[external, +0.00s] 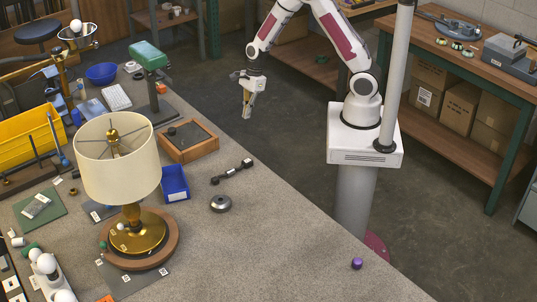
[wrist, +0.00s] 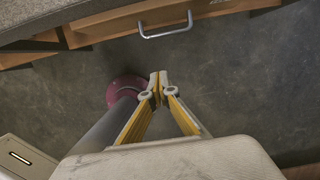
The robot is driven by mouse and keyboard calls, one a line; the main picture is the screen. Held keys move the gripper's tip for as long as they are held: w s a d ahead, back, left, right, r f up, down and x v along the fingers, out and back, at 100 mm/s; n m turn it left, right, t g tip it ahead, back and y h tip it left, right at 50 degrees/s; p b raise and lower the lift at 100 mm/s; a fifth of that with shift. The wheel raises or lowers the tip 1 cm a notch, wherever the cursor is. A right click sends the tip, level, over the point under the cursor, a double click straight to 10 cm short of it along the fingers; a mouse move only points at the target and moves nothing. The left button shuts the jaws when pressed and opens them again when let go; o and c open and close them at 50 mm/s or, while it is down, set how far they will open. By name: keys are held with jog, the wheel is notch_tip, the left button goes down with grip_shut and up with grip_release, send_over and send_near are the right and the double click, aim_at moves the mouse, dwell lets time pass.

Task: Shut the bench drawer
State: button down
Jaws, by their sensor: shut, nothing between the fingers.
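The bench drawer's wooden front (wrist: 200,15) shows at the top of the wrist view, cut off by the frame edge. Its curved metal handle (wrist: 165,33) sticks out towards my gripper. How far the drawer stands out from the bench is hard to tell, and I cannot make it out in the external view. My gripper (wrist: 158,80) is shut and empty, with its fingertips together below the handle in the picture and apart from it. In the external view my gripper (external: 246,115) points down over the aisle, beside the bench edge.
The grey workbench (external: 290,240) carries a lamp (external: 118,170), a blue bin (external: 174,184), a wooden box (external: 187,140) and a purple knob (external: 357,263) near its edge. Clear floor (external: 290,125) lies around my gripper. Another bench (external: 480,85) stands at the right.

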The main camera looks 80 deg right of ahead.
jog(key=w+a+f, duration=0.4)
jog(key=f, duration=0.5)
jog(key=shift+a+f, duration=0.15)
jog(key=shift+f, duration=0.25)
dwell(0.4)
jog(key=shift+w, duration=0.15)
jog(key=w+a, duration=0.3)
jog(key=shift+w+a, duration=0.3)
jog(key=shift+a, duration=0.05)
jog(key=shift+s+d, duration=0.1)
jog(key=shift+s, duration=0.05)
dwell(0.5)
